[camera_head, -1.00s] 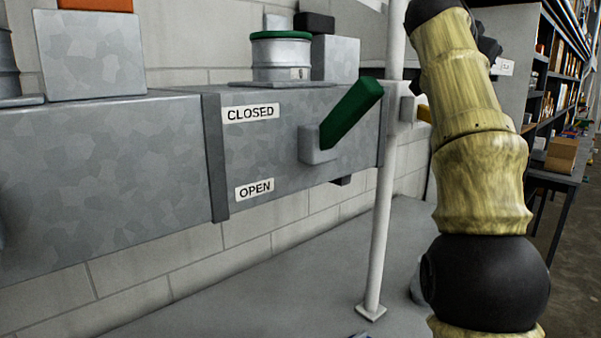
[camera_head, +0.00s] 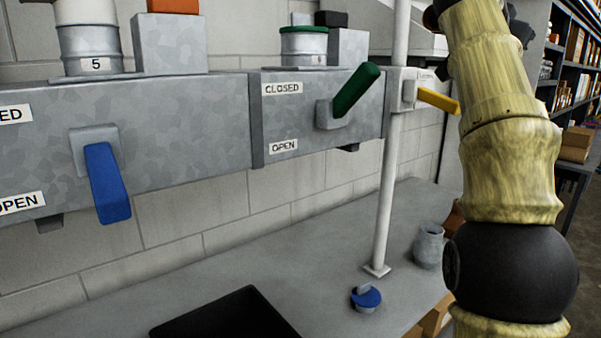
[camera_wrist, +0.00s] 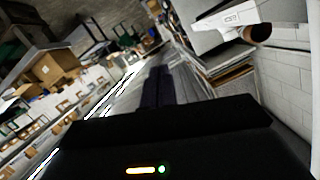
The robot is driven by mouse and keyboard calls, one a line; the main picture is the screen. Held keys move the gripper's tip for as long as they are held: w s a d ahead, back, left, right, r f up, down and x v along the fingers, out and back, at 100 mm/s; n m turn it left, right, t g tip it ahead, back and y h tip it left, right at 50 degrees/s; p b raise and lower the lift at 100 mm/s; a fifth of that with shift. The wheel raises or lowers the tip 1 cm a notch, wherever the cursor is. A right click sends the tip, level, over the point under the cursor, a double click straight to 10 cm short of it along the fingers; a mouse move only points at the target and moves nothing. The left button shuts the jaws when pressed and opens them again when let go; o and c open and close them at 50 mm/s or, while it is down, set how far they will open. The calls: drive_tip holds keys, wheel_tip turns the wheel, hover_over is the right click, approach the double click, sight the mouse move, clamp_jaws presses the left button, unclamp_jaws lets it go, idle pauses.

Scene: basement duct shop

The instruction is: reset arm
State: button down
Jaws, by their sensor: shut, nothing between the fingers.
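My arm (camera_head: 510,160) rises on the right of the head view and leaves the frame at the top, so the gripper itself is hidden there. In the wrist view my gripper (camera_wrist: 158,84) shows as two dark fingers side by side, shut and empty. They touch nothing that I can see. The wrist view is tilted, with shelves, boxes and floor beyond the fingers.
A grey duct (camera_head: 200,130) runs along the wall with a blue lever (camera_head: 107,183) pointing down, a green lever (camera_head: 356,90) tilted up right and a yellow lever (camera_head: 438,100). Below, the bench (camera_head: 320,265) holds a black tray (camera_head: 225,318), a blue-topped piece (camera_head: 366,298) and a grey jug (camera_head: 429,246).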

drive_tip(key=w+a+f+n+g+y+p, duration=0.1)
drive_tip(key=a+f+n+y, duration=0.2)
drive_tip(key=f, duration=0.7)
drive_tip(key=w+a+f+n+g+y+p, duration=0.1)
drive_tip(key=w+a+f+n+y, duration=0.15)
drive_tip(key=f, duration=0.65)
drive_tip(key=w+a+f+n+y, duration=0.15)
drive_tip(key=a+f+n, duration=0.25)
drive_tip(key=f, duration=0.6)
drive_tip(key=s+a+f+n+g+y+p, duration=0.1)
drive_tip(key=s+a+f, duration=0.4)
drive_tip(key=s+f, duration=0.8)
drive_tip(key=s+a+f+n+g+y+p, duration=0.1)
drive_tip(key=s+a+f+n+g+y, duration=0.1)
drive_tip(key=s+f, duration=1.1)
drive_tip(key=a+g+y, duration=0.1)
drive_tip(key=a+g, duration=0.1)
drive_tip(key=a, duration=0.1)
drive_tip(key=shift+s+a+n+g+p, duration=0.2)
drive_tip(key=shift+n+g+p, duration=0.1)
drive_tip(key=shift+n+g, duration=0.1)
